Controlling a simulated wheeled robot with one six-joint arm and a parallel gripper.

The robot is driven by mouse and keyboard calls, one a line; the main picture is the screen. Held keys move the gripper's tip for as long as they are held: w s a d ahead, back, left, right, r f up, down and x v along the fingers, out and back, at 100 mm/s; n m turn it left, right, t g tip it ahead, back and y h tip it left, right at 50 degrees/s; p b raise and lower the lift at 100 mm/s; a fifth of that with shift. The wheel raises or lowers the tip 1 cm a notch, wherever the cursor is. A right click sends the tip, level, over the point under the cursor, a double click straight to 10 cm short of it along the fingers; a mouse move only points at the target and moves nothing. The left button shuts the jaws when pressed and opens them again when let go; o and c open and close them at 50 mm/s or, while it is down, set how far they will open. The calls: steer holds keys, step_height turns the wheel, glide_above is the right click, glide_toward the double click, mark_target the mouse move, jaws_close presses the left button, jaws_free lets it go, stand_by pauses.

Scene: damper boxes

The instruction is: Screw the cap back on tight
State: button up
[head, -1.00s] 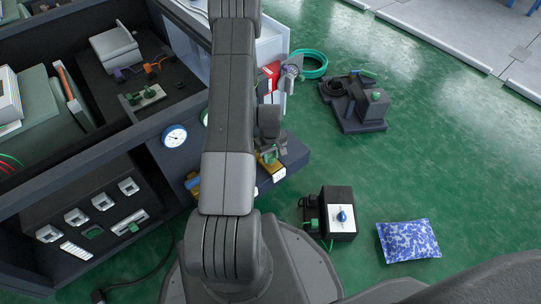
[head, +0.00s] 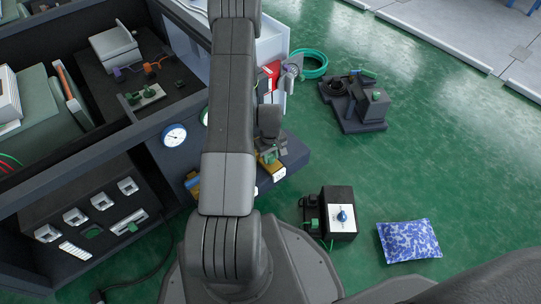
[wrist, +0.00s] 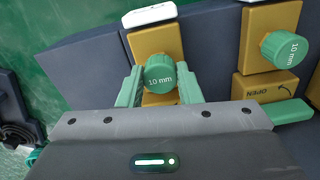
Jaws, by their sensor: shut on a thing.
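A green cap marked "10 mm" (wrist: 160,74) sits at the front of a yellow block (wrist: 155,38) in the wrist view. My gripper (wrist: 158,84) has its green fingers on either side of this cap and is shut on it. The fingers and cap cover the join between cap and block, so I cannot tell how far it is screwed on. In the head view my arm hides most of the gripper (head: 270,148) and the cap.
A black box with a blue knob (head: 341,214) and a blue-white bag (head: 408,241) lie on the green floor.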

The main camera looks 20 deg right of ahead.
steer(key=o, duration=1.1)
steer(key=c, duration=0.3)
